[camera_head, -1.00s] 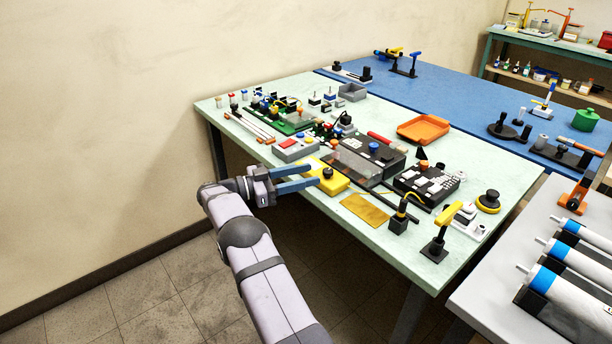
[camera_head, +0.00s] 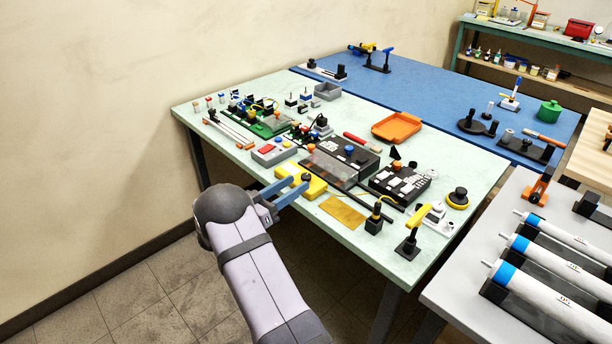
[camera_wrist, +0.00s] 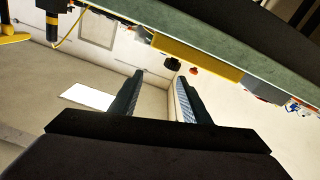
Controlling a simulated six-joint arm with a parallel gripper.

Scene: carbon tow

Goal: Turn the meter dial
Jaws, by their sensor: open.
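The yellow meter (camera_head: 317,187) lies at the near left edge of the pale green table, with a black dial (camera_head: 307,178) on its face. In the wrist view the yellow meter (camera_wrist: 205,60) runs along the table edge, and its black dial (camera_wrist: 172,65) stands out beyond the fingertips. My gripper (camera_head: 299,184) is open, its blue fingers reaching to the meter beside the dial. In the wrist view my gripper (camera_wrist: 160,82) has nothing between its fingers. The dial appears just ahead of the gap, nearer the right finger. I cannot tell whether a finger touches the meter.
A grey box with coloured buttons (camera_head: 272,152) sits left of the meter. A dark clear-lidded case (camera_head: 330,170) is behind it and a brass plate (camera_head: 343,211) to its right. A yellow-handled stand (camera_head: 412,230) is at the near right. Floor (camera_head: 165,290) before the table is clear.

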